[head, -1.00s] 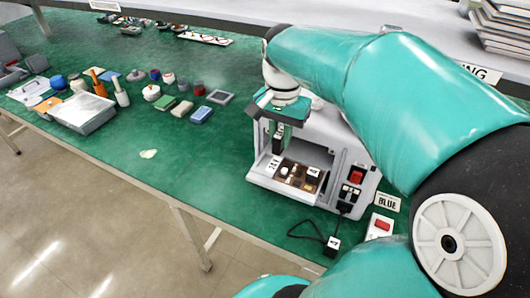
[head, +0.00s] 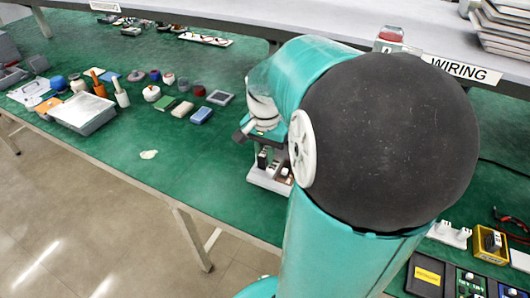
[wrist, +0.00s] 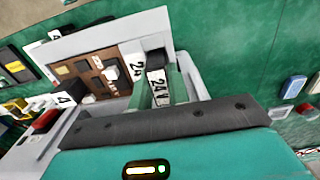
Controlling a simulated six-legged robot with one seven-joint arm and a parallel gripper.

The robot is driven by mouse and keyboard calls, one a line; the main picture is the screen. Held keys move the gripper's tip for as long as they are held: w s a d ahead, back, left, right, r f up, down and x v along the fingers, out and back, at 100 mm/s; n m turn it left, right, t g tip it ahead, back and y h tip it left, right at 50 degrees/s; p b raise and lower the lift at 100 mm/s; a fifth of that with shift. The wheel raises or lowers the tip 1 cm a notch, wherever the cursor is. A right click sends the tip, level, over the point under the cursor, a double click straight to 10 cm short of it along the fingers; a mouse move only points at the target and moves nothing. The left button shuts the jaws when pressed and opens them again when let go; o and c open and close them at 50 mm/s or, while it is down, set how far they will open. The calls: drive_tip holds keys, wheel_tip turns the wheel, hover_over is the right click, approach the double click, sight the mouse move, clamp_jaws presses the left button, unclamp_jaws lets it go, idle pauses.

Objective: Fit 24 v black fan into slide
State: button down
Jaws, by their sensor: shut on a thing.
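The black fan with a white 24 V label (wrist: 157,88) is between the fingers of my gripper (wrist: 163,84), which is shut on it. In the head view my gripper (head: 264,150) is at the left end of the white canister pump (head: 265,183), with the dark fan (head: 263,160) low at the pump's open tray. The wrist view shows the pump's brown board (wrist: 105,72) with small parts, and a second 24 label (wrist: 137,68) right beside the fan. I cannot tell whether the fan touches the slide. My arm hides most of the pump in the head view.
A grey tray (head: 85,115) and several small jars and blocks stand on the green bench to the left. Black trays (head: 428,275) and a yellow box (head: 490,243) lie at the right. A shelf with a WIRING sign (head: 461,70) runs behind.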

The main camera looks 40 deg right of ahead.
drive_tip(key=shift+f, duration=0.25)
